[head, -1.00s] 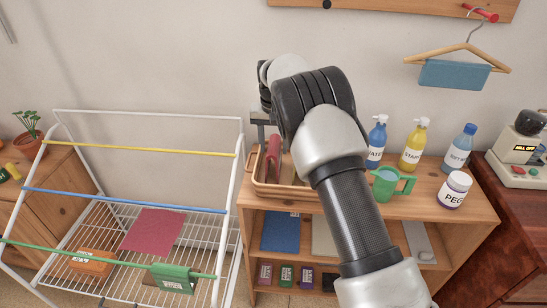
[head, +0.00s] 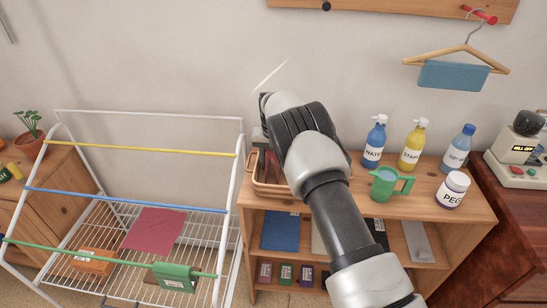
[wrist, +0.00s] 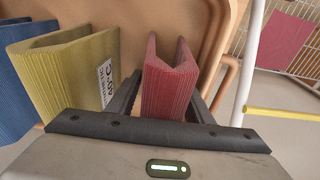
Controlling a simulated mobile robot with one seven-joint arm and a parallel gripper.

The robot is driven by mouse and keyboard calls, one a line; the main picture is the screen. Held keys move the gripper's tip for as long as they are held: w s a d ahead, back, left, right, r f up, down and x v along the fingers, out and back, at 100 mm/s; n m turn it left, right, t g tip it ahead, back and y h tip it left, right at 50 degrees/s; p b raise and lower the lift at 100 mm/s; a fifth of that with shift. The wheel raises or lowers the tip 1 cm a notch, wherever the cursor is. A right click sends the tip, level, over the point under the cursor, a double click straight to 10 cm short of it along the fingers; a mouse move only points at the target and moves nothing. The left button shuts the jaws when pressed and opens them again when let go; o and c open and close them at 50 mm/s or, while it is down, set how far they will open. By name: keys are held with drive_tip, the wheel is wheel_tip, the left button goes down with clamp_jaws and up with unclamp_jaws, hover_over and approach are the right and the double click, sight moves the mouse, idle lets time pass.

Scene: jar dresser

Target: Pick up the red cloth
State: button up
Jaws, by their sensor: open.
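A folded red cloth (wrist: 168,85) stands upright in the wrist view, its fold opening as a V. My open gripper (wrist: 165,98) has one finger on each side of it; I cannot tell whether either finger touches it. A yellow folded cloth (wrist: 70,75) with a white tag and a blue one (wrist: 15,75) stand to its left. They are in the wooden tray (head: 262,188) on the shelf top, mostly hidden behind my arm in the head view. Another red cloth (head: 155,231) lies flat on the white drying rack (head: 110,238), also seen in the wrist view (wrist: 285,40).
A green mug (head: 385,185), a peg jar (head: 453,190) and several bottles stand right of my arm on the shelf (head: 420,207).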

drive_tip(key=c, duration=0.8)
wheel_tip(320, 180, up, 10)
drive_tip(key=shift+b, duration=0.4)
drive_tip(key=shift+o, duration=1)
drive_tip(key=shift+r+p, duration=1.5)
drive_tip(key=shift+r, duration=0.25)
